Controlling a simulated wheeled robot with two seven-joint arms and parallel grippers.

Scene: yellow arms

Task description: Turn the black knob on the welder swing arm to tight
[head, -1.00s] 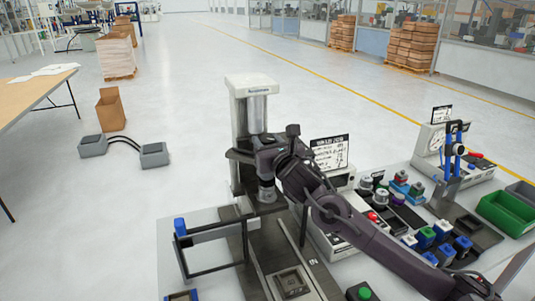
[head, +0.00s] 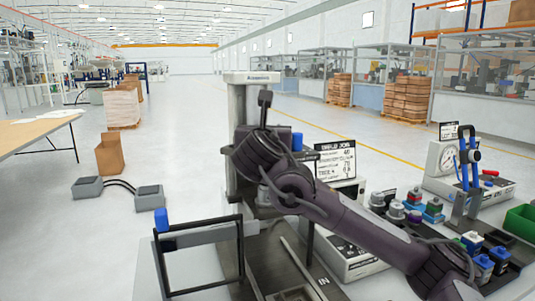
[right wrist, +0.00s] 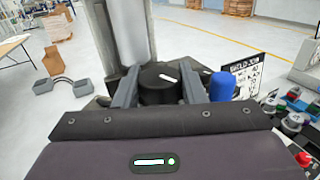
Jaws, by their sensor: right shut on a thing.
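The black knob (right wrist: 158,90) is in the right wrist view, with a white pointer line on its top running from upper left to lower right. My right gripper (right wrist: 159,78) has one finger on each side of the knob and is shut on it. A blue cap (right wrist: 222,87) stands just right of the right finger. The welder's pale column (head: 240,120) rises behind my right wrist in the head view. My right arm hides the knob and fingertips there. The tight and loose markings cannot be read. My left gripper is in neither view.
A black frame with a blue-topped post (head: 161,219) stands left of the welder. A printed sign (head: 336,160) stands close right of my wrist. Coloured parts and a gauge unit (head: 443,158) fill the bench's right side. Floor beyond is mostly clear.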

